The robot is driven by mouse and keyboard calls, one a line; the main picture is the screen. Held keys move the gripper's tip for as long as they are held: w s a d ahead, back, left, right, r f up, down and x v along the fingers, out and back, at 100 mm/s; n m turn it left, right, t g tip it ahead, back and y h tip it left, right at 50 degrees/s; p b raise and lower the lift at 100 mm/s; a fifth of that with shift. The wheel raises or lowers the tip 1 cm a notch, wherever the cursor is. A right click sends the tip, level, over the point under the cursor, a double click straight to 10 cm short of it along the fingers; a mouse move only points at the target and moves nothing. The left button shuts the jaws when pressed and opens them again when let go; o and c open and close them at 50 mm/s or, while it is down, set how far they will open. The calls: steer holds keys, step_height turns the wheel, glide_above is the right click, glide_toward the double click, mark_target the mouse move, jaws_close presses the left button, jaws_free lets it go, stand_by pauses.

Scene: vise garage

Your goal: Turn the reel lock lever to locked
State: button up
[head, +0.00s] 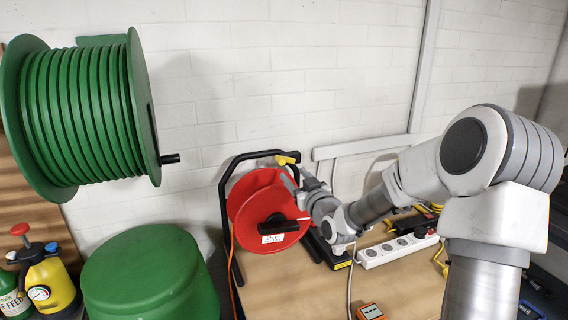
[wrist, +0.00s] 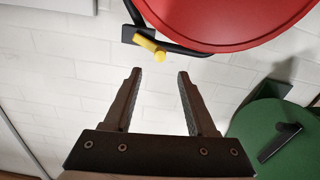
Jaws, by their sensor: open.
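The red cable reel (head: 252,197) hangs in a black tube frame (head: 223,190) on the bench. A yellow lever (head: 284,159) sits at the top right of that frame. In the wrist view the lever (wrist: 148,43) lies on a dark plate at the top, just beyond my fingertips, and the red reel (wrist: 230,18) fills the upper right. My gripper (wrist: 159,74) is open with nothing between its fingers. In the head view my gripper (head: 291,181) is just below the lever, partly in front of the reel. No contact with the lever shows.
A large green hose reel (head: 85,110) with a black crank is on the wall at left. A green bin (head: 150,275) and a yellow sprayer (head: 50,285) stand below it. A white power strip (head: 398,250) and an orange meter (head: 370,311) lie on the bench.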

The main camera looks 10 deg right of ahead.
mark_target(282, 162)
steer(key=w, duration=0.2)
steer(key=w+a, duration=0.1)
steer(key=w, duration=0.2)
steer(key=w+p, duration=0.1)
steer(key=w, duration=0.2)
steer(key=shift+w+a, duration=0.1)
steer(key=shift+a, duration=0.2)
jaws_close()
